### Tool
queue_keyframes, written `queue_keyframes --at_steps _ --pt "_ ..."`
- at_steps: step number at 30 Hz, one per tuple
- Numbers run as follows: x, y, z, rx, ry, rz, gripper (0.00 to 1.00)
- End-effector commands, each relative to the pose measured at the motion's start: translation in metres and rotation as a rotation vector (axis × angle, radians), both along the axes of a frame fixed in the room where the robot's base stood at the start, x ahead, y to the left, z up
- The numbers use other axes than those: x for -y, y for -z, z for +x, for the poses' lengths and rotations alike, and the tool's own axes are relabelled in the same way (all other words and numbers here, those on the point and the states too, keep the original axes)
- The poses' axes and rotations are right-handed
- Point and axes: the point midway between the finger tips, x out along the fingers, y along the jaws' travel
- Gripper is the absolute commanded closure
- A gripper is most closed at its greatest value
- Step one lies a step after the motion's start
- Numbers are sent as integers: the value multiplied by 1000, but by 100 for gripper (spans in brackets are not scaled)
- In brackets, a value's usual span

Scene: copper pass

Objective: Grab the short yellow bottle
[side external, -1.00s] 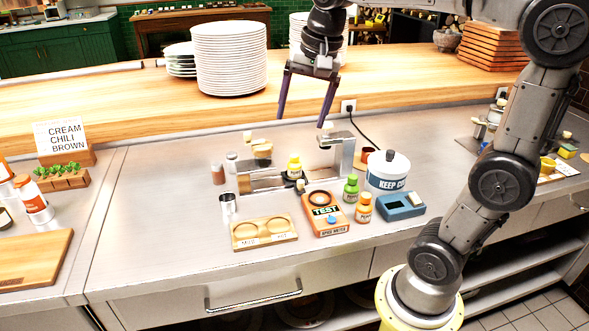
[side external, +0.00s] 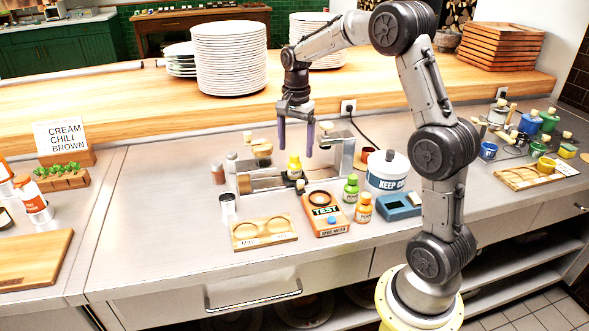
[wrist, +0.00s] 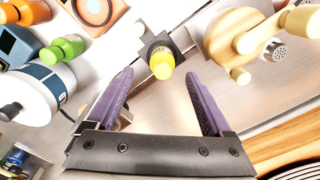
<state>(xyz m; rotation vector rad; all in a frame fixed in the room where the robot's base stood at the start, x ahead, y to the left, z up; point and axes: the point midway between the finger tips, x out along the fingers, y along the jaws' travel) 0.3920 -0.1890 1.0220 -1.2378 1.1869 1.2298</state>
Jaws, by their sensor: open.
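The short yellow bottle (side external: 294,166) stands upright on a small dark holder at the metal rack in the side view. In the wrist view the yellow bottle (wrist: 162,64) shows from above, beyond my fingertips and roughly midway between them. My gripper (side external: 296,152) is open and empty, its two purple fingers pointing down just above and behind the bottle. In the wrist view my gripper (wrist: 160,80) has its fingers spread wide, and neither finger appears to touch the bottle.
The white KEEP pot (side external: 388,171) and blue box (side external: 401,206) are farther right.

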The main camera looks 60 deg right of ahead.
Motion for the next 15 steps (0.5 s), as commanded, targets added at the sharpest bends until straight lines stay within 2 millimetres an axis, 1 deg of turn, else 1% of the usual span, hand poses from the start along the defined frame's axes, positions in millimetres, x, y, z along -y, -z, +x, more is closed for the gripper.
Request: queue_keyframes --at_steps 1,3,8,15 --pt "0 7 0 -3 -1 1 16" --pt "0 12 0 -1 -1 1 16" --pt "0 21 0 -2 -1 1 16" --pt "3 55 4 -3 -1 1 16"
